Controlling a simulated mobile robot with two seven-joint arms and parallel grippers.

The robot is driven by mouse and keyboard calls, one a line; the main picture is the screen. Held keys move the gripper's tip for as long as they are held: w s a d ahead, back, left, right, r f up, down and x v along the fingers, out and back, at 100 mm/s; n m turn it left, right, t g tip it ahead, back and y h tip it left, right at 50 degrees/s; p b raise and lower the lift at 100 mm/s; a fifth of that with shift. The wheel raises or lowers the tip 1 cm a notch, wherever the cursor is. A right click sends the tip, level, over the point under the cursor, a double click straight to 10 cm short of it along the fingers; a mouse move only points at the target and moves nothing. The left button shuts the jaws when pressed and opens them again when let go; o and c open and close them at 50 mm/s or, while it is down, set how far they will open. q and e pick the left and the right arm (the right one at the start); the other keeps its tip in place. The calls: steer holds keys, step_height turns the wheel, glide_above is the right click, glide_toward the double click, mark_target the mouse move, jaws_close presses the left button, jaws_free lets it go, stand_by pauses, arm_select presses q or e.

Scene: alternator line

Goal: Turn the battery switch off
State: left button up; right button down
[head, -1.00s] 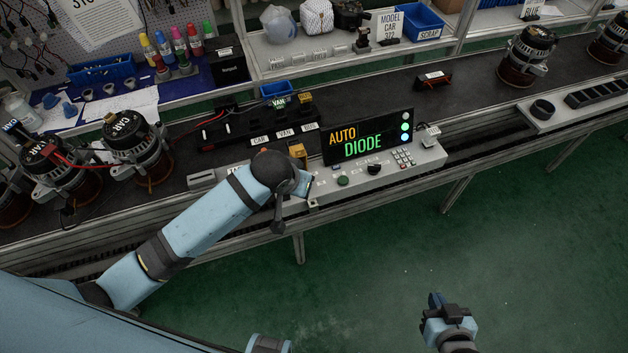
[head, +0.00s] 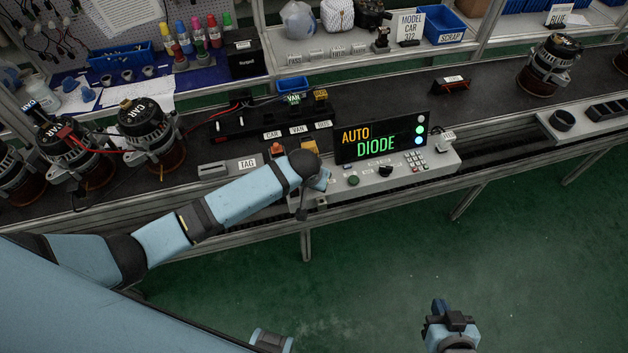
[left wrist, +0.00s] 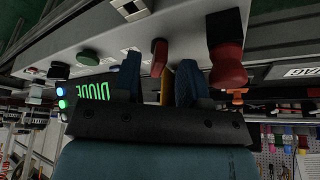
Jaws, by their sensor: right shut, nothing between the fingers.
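In the left wrist view a red handle (left wrist: 159,56) and a yellow part (left wrist: 167,84) show between the two blue fingers of my left gripper (left wrist: 159,80). The fingers are apart, with gaps beside the handle; contact cannot be told. My right gripper (head: 440,305) is shut and empty, low over the green floor.
The display (head: 382,138) reads AUTO DIODE. A green button (head: 353,180) and black knob (head: 385,170) lie right of the gripper. Alternators (head: 148,135) stand at left.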

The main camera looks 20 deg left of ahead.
arm_select(q)
steer(key=shift+w+f, duration=0.2)
steer(key=shift+f, duration=0.25)
jaws_close()
